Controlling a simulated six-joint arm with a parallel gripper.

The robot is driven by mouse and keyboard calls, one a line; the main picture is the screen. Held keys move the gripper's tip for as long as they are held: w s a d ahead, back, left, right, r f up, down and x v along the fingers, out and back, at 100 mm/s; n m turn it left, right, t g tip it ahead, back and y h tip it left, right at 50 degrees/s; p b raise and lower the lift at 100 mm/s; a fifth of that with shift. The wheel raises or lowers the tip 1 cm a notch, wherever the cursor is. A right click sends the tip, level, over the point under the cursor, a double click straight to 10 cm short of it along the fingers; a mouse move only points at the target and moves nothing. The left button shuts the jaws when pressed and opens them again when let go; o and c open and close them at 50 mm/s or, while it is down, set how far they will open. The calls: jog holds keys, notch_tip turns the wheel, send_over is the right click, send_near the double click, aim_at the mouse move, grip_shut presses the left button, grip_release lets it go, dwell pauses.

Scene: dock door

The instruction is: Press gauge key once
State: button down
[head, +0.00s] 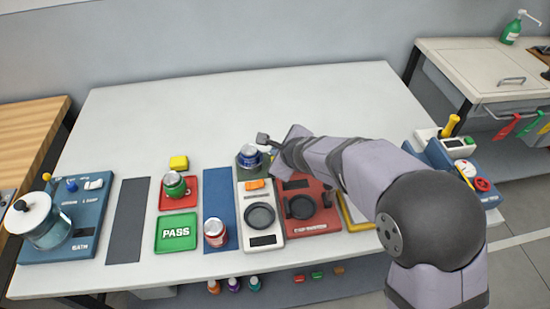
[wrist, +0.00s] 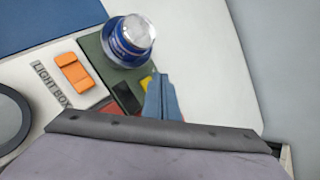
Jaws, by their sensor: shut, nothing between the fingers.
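A dark green unit (wrist: 95,50) carries a blue can with a silver top (wrist: 130,40). Small black, red and yellow patches (wrist: 127,97) show beside the can; I cannot tell which is the gauge key. My gripper (wrist: 159,82) is shut and empty, its blue-grey tips showing just right of the yellow patch. I cannot tell whether they touch anything. In the head view the green unit (head: 243,160) and blue can (head: 249,157) stand at my wrist, which hides the fingers and part of the unit.
The white light box with an orange switch (head: 255,184) lies in front of the green unit. A red unit (head: 310,203) is to its right, partly under my arm. A red can (head: 215,233) and a green can (head: 174,185) stand to the left. The back of the table is clear.

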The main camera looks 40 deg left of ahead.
jog(key=shift+f, duration=0.1)
jog(key=shift+f+b, duration=0.35)
jog(key=shift+b, duration=0.1)
jog(key=shift+f+b, duration=0.45)
dwell(1.1)
jog(key=shift+r+p, duration=0.9)
notch_tip(320, 180, up, 5)
jog(key=p, duration=0.5)
dwell(0.8)
